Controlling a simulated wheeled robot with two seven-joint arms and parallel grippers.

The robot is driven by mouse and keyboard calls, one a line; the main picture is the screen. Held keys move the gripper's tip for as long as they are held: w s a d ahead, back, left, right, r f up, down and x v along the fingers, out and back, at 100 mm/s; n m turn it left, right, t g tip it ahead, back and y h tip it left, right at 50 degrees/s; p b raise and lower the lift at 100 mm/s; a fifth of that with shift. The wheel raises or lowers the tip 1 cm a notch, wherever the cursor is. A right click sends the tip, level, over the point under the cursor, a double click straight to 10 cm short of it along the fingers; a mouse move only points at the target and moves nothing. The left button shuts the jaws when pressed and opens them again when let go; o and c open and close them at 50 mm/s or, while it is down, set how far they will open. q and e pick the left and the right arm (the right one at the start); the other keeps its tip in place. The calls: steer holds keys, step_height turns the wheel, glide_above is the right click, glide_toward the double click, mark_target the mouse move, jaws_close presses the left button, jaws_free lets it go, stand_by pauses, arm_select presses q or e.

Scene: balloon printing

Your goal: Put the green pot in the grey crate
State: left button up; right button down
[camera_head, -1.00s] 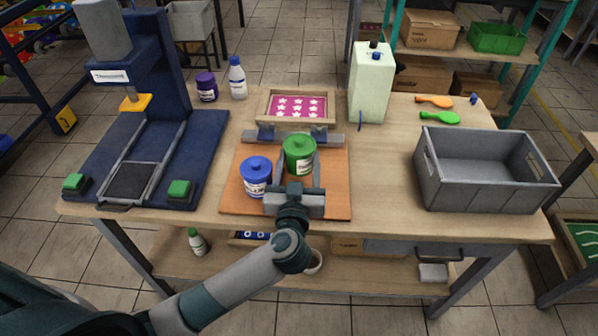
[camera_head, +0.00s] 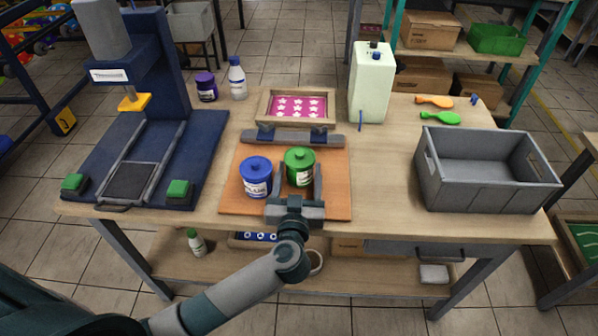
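The green pot (camera_head: 299,168) has a knobbed lid and a pale label, and is upright on the orange-brown board, right of the blue pot. My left gripper (camera_head: 300,180) reaches in from the near side, with one finger on each side of the green pot. The fingers lie very close to its sides; whether they press on it I cannot tell. The grey crate (camera_head: 487,193) stands at the right of the table, with no contents visible in it. My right gripper is out of view.
The blue pot (camera_head: 256,177) stands close to the left finger. Behind are a grey bar (camera_head: 293,138), a framed star print (camera_head: 296,106) and a pale container (camera_head: 371,82). A blue press (camera_head: 150,140) fills the left. Bare table (camera_head: 385,175) lies between board and crate.

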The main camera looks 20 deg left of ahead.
arm_select(q)
steer(key=shift+s+r, duration=0.1)
steer(key=shift+s+d, duration=0.15)
steer(key=shift+s, duration=0.2)
steer(key=v, duration=1)
steer(key=shift+s, duration=0.1)
steer(key=shift+s+d+r, duration=0.1)
steer(key=shift+s, duration=0.3)
